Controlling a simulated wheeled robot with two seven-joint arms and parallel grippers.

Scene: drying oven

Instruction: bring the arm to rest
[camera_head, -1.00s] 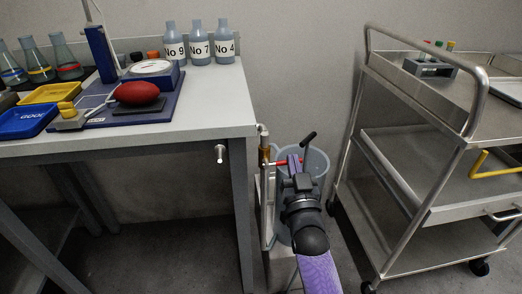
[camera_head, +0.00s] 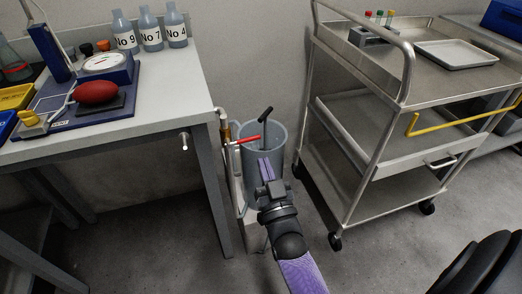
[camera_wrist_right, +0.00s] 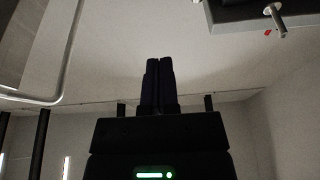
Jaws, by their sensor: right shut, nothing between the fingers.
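My right gripper (camera_head: 265,168) is shut and empty. In the head view it points away from me, in front of a grey bucket (camera_head: 274,143) between the table and the trolley. In the right wrist view its two dark fingers (camera_wrist_right: 159,82) are together with nothing between them, against a plain pale wall. My left gripper is not in view.
The table (camera_head: 190,95) on the left holds bottles, a scale and a red bulb. A red-handled valve (camera_head: 243,141) stands beside the bucket. Grey floor is clear in front.

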